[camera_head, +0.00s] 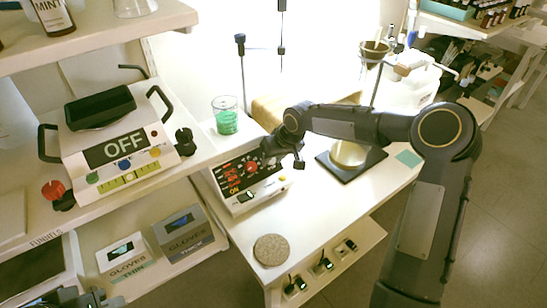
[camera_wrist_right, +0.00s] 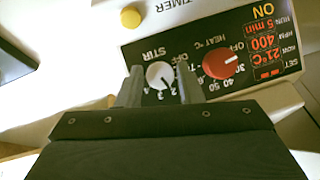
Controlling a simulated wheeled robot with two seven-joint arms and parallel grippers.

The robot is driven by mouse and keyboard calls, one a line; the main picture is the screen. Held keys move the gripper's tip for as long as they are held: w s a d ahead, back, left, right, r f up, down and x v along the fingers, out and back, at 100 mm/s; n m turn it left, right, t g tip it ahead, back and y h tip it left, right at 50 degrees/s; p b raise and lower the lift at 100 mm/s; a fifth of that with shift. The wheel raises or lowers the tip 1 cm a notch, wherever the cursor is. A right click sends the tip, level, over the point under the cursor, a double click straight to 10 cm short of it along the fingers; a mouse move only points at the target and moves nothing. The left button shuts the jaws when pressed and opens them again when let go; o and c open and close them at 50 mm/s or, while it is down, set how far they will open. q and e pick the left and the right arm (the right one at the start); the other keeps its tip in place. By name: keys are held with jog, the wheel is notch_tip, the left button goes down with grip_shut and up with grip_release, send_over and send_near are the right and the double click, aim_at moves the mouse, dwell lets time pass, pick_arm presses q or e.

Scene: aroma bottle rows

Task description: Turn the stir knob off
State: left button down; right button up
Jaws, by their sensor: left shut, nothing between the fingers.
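The stirrer (camera_head: 250,180) stands on the white bench, with a panel of dials and red digits. Its white stir knob (camera_wrist_right: 160,75) shows upside down in the right wrist view, under the label STIR. The knob's dark pointer is towards the numbers, away from OFF. My right gripper (camera_wrist_right: 160,85) has one finger on each side of this knob; contact cannot be told. In the head view my right gripper (camera_head: 283,155) is over the panel and hides part of it. My left gripper (camera_head: 92,298) is shut and empty at the bottom left edge.
The red heat knob (camera_wrist_right: 220,64) is close beside the stir knob. Another device marked OFF (camera_head: 118,147) is on the left shelf.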

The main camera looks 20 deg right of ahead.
jog(key=c, duration=0.6)
jog(key=n+b, duration=0.1)
jog(key=n+h+b, duration=0.1)
jog(key=n+b, duration=0.1)
jog(key=n+t+h+b, duration=0.1)
jog(key=shift+a+f, duration=0.1)
jog(key=shift+a, duration=0.15)
jog(key=n+b, duration=0.1)
jog(key=n+t+h+b, duration=0.1)
jog(key=n+b, duration=0.1)
jog(key=shift+s+f+h, duration=0.1)
jog(key=shift+s+h, duration=0.05)
jog(key=shift+h, duration=0.15)
jog(key=n+t+h+b, duration=0.1)
jog(key=n+b, duration=0.2)
jog(key=b, duration=0.1)
jog(key=shift+a, duration=0.1)
jog(key=shift+s+n+t+h+b, duration=0.1)
jog(key=shift+n+t+h+b, duration=0.2)
jog(key=shift+n+t+b, duration=0.9)
jog(key=shift+n+g+b, duration=0.3)
jog(key=shift+n+g, duration=0.1)
jog(key=shift+n, duration=0.1)
